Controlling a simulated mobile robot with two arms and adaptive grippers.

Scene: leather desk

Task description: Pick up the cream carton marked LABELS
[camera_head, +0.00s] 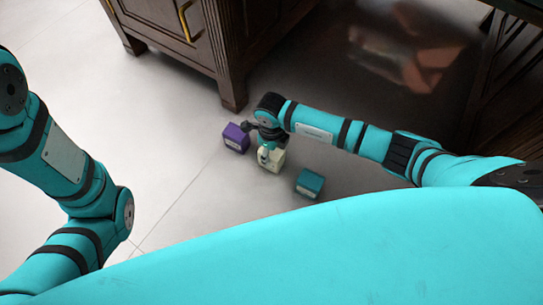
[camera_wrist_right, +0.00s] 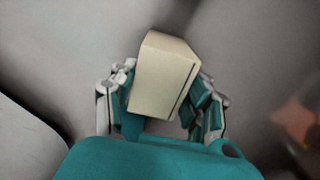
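The cream carton (camera_head: 271,160) is in the head view between a purple carton (camera_head: 236,138) and a teal carton (camera_head: 309,184). My right gripper (camera_head: 265,152) is over it and covers part of it. In the right wrist view the cream carton (camera_wrist_right: 165,78) sits between the two fingers of my right gripper (camera_wrist_right: 162,98), turned a little. The fingers lie close along its left and right sides. I cannot tell if they press on it. I cannot read any marking on it. My left arm shows at the left; its gripper is out of view.
The cartons are on a pale tiled floor (camera_head: 185,175). A dark wooden desk (camera_head: 200,40) with a leg (camera_head: 232,92) stands just behind them. More dark wood (camera_head: 505,90) is at the right. The floor to the left of the purple carton is clear.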

